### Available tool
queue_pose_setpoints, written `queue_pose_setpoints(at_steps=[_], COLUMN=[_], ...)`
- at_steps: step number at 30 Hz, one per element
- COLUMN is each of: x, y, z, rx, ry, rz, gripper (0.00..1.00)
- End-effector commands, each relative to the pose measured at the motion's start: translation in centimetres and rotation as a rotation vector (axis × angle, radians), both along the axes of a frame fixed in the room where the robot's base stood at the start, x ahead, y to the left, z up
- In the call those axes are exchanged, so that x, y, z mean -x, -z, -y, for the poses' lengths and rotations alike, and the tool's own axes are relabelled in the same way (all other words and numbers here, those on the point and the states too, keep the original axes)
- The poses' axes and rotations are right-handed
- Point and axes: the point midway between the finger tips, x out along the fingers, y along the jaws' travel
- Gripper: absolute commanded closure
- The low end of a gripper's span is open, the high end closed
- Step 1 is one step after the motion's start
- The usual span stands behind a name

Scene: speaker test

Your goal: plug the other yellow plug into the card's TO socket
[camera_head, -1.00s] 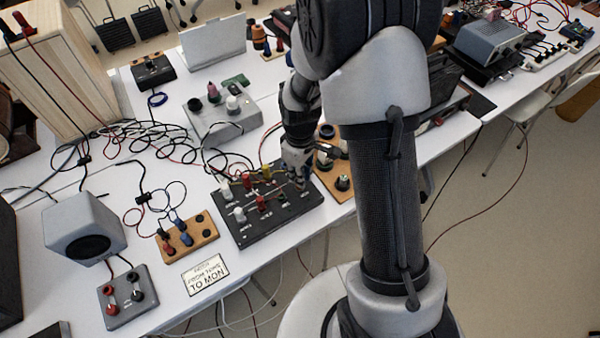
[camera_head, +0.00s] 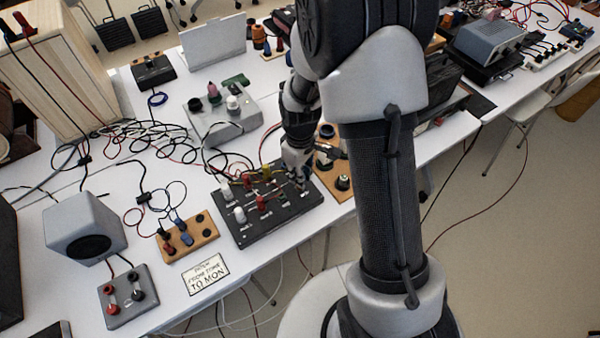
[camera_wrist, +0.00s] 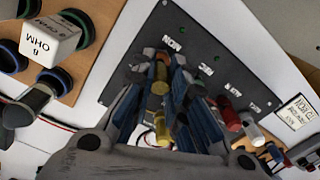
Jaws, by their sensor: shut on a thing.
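The black socket panel (camera_head: 250,232) lies on the white table and shows in the wrist view (camera_wrist: 235,75). My gripper (camera_head: 299,178) is at its right end. In the wrist view my gripper (camera_wrist: 161,73) is shut on a yellow plug (camera_wrist: 160,80), beside the MON label. Whether that plug is seated in the socket, I cannot tell. Another yellow plug (camera_wrist: 163,130) shows lower between the fingers, and a yellow plug (camera_head: 266,171) stands in the panel's far row. The card (camera_head: 206,273) lies in front and reads TO MON.
Red (camera_head: 261,203) and white (camera_head: 240,214) plugs stand in the panel left of my gripper. A wooden board with knobs (camera_head: 343,183) is close on the right. Loose cables (camera_head: 150,140) lie behind. A wooden terminal block (camera_head: 200,236) is left of the panel.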

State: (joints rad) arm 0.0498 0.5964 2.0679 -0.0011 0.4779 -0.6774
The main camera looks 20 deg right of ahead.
Motion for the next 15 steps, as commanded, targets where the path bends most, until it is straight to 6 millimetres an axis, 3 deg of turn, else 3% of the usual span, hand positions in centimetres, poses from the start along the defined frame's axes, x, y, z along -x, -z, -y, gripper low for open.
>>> queue_pose_setpoints(at_steps=[15], x=[0.0], y=[0.98], z=[0.0], rx=[0.0], ry=[0.0], rz=[0.0], gripper=[1.0])
